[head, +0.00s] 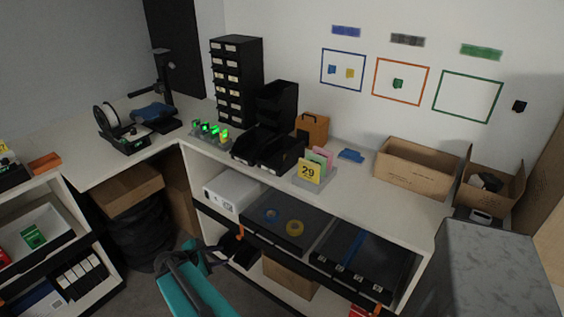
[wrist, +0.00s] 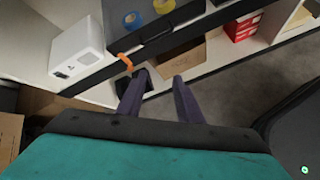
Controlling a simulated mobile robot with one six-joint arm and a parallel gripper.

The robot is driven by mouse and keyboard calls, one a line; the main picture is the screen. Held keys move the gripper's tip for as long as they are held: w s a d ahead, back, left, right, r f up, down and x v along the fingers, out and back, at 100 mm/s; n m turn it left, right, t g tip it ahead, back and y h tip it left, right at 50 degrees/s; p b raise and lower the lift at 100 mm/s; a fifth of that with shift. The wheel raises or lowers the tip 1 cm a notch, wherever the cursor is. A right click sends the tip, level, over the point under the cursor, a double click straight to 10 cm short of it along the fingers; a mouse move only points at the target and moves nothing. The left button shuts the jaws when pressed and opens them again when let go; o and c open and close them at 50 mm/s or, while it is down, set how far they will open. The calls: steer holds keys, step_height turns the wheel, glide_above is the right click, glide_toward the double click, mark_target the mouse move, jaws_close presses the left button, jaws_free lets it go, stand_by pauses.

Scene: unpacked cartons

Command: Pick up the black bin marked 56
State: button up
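Several open black bins stand on the white counter in the head view: a left one (head: 250,145), a right one (head: 281,154) and stacked ones (head: 277,103) behind. I can read no 56 on any of them, so I cannot tell which bin is the marked one. My gripper (head: 176,262) is in front of the counter's lower shelves, below and apart from these bins. In the wrist view my gripper (wrist: 159,76) has its two dark fingers apart with nothing held between them. A dark object (wrist: 149,82) shows behind the left finger on the lower shelf.
A yellow card marked 29 (head: 309,171) stands beside the right bin. A black drawer tower (head: 236,78) and green-lit devices (head: 210,130) are close by. Open cardboard boxes (head: 415,165) are at the right. A white box (head: 232,190) sits below the countertop.

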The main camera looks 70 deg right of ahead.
steer(key=s+d+r+n+h, duration=0.3)
steer(key=s+d+r+h, duration=0.1)
steer(key=d+r, duration=1)
steer(key=n+g+h+b, duration=0.2)
steer(key=n+g+h, duration=0.1)
steer(key=h, duration=0.1)
glide_toward(292, 150)
steer(key=v, duration=0.3)
steer(key=shift+w+a+r, duration=0.15)
steer(key=shift+w, duration=0.1)
steer(key=p+x, duration=0.2)
steer(key=x, duration=0.5)
steer(key=shift+d, duration=0.25)
steer(key=shift+s+d, duration=0.2)
steer(key=shift+d, duration=0.3)
steer(key=shift+p+x, duration=1.2)
steer(key=shift+x, duration=1.4)
steer(key=shift+s+f, duration=0.1)
steer(key=shift+f, duration=0.15)
jaws_close()
